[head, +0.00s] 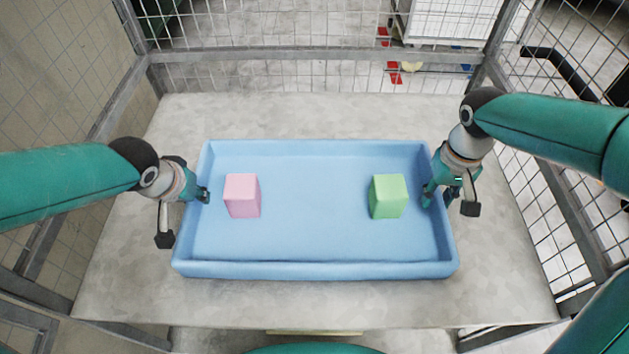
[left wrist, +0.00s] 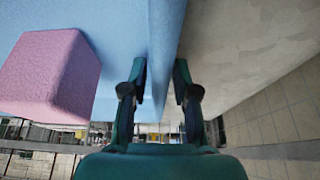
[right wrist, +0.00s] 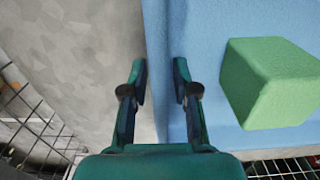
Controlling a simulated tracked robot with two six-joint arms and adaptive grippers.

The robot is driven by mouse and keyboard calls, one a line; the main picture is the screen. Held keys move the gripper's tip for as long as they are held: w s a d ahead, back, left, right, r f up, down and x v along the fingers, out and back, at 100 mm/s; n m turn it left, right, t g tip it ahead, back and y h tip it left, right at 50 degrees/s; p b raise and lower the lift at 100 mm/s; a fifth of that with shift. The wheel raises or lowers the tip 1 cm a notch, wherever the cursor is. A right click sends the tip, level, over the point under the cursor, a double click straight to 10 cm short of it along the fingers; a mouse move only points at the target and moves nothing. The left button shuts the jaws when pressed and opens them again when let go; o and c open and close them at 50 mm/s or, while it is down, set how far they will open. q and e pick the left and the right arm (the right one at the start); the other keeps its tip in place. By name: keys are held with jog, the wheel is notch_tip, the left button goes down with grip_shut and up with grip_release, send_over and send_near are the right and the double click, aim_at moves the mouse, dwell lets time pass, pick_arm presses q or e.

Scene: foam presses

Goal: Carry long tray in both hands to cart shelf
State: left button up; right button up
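The long tray (head: 320,270) is a light blue, shallow rectangular tray lying level over the grey table top; I cannot tell whether it touches the table. My left gripper (head: 197,196) is at its left end wall, and my right gripper (head: 437,196) is at its right end wall. In the left wrist view, the fingers (left wrist: 160,82) are close together with the tray wall between them. A pink block (head: 242,195) and a green block (head: 388,196) stand inside the tray.
The grey table (head: 300,310) has bare room behind and in front of the tray. Wire mesh fencing with metal posts (head: 320,54) encloses the back and sides. A white caged unit (head: 450,20) stands beyond the back fence. No cart shelf is clearly identifiable.

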pick_arm(q)
jog(key=shift+o, duration=0.3)
pick_arm(e)
jog(key=shift+o, duration=0.3)
pick_arm(q)
jog(key=shift+r, duration=0.25)
jog(key=v, duration=1.1)
jog(key=shift+s, duration=0.15)
pick_arm(e)
jog(key=shift+r, duration=0.35)
pick_arm(q)
jog(key=shift+r, duration=0.15)
pick_arm(e)
notch_tip(320, 180, up, 11)
jog(key=shift+r, duration=0.15)
